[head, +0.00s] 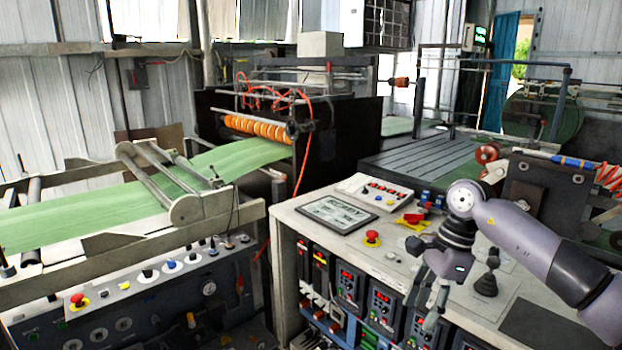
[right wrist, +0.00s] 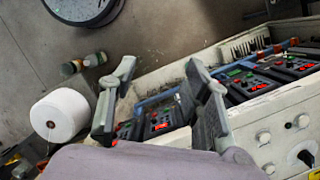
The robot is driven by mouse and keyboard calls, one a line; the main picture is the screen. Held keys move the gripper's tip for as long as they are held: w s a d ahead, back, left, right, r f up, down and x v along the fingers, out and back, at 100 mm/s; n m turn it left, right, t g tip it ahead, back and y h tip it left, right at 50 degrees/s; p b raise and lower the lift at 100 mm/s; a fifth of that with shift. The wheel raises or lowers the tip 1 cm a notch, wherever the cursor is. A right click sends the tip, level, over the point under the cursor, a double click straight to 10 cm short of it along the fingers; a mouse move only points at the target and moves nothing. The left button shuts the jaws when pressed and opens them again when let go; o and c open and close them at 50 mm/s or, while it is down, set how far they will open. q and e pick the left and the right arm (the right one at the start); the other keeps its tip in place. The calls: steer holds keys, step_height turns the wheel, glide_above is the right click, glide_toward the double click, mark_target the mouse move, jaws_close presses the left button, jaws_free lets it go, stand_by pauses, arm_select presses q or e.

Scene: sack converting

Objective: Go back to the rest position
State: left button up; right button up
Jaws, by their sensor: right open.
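My right arm comes in from the right in the head view. Its gripper (head: 428,302) hangs pointing down at the front edge of the control console (head: 309,231). In the right wrist view the two fingers of my right gripper (right wrist: 160,105) stand well apart with nothing between them. Behind them the console's front with its dark controller modules (right wrist: 262,84) and the floor show. My left gripper is in neither view.
The console top carries a display panel (head: 337,213), a red emergency button (head: 372,237) and a black joystick (head: 487,283). A green sheet (head: 90,213) runs through the machine at left. On the floor are a white spool (right wrist: 60,114) and bottles (right wrist: 95,60).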

steer(key=w+a+f+m+t+y, duration=0.25)
steer(key=a+f+m+y, duration=0.8)
steer(key=a, duration=0.55)
steer(key=d+f+m+t+h, duration=0.2)
steer(key=d+f+m+t, duration=0.15)
steer(key=f+m, duration=0.45)
steer(key=d+f+m+t+h, duration=0.15)
steer(key=f+m+t, duration=0.25)
steer(key=f+m, duration=0.45)
steer(key=d+f+m+t+h, duration=0.1)
steer(key=d+f+m+t, duration=0.2)
steer(key=f+m, duration=0.5)
steer(key=s+d+f+m+g+h, duration=0.2)
steer(key=s+d+f+m+h, duration=0.25)
steer(key=s+f, duration=0.7)
steer(key=s+d+f+m+g+h, duration=0.2)
steer(key=s+d+f+m+h, duration=0.3)
steer(key=s+f, duration=0.65)
steer(key=s+f+m+g, duration=0.3)
steer(key=s+f+m, duration=0.1)
steer(key=s, duration=1)
steer(key=s+f+m+g, duration=0.4)
steer(key=s+f, duration=0.1)
steer(key=s, duration=1)
steer(key=shift+s+d, duration=0.2)
steer(key=shift+y, duration=0.25)
